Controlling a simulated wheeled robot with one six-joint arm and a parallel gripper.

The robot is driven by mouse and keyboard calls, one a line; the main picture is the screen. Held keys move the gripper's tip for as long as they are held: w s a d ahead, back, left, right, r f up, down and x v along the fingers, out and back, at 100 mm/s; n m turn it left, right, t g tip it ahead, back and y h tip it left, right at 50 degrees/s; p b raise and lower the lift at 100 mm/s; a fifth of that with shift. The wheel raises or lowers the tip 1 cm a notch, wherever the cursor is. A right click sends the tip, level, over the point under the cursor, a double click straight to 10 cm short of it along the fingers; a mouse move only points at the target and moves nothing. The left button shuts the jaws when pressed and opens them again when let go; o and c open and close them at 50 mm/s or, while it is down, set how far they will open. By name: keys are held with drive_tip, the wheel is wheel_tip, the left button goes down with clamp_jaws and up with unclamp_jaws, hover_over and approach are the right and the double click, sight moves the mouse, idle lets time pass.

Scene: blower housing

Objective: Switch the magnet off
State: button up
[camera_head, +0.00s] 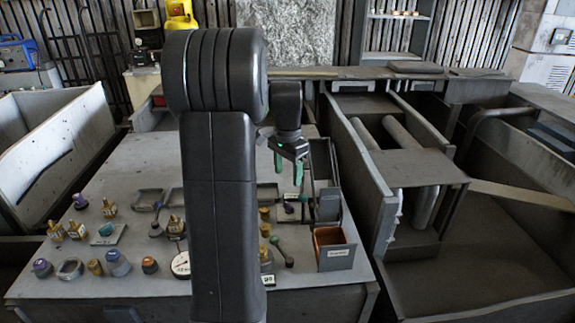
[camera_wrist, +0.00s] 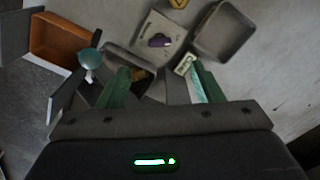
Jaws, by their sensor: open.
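A grey plate (camera_wrist: 152,26) with a dark purple knob (camera_wrist: 159,42) lies beyond my fingertips in the wrist view; it may be the magnet and its switch, but I cannot read any marking. In the head view a small purple knob (camera_head: 289,208) shows below my gripper (camera_head: 288,170), probably the same one. My gripper hangs above the table with its green fingers apart and nothing between them. In the wrist view my gripper (camera_wrist: 160,73) shows both fingers spread, with the knob ahead of the gap and apart from them.
An orange-lined box (camera_head: 333,248) stands at the table's right front; a teal-topped lever (camera_wrist: 90,60) is near it. A grey tray (camera_wrist: 224,32) lies beside the plate. Several bottles and a dial gauge (camera_head: 181,265) stand to the left. Partition walls (camera_head: 352,150) border the table's right.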

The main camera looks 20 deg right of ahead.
sight(288, 205)
wheel_tip(288, 205, up, 3)
drive_tip(key=shift+f, duration=0.2)
idle(0.4)
wheel_tip(288, 205, down, 14)
drive_tip(key=shift+r+p, duration=0.1)
drive_tip(key=shift+p, duration=0.45)
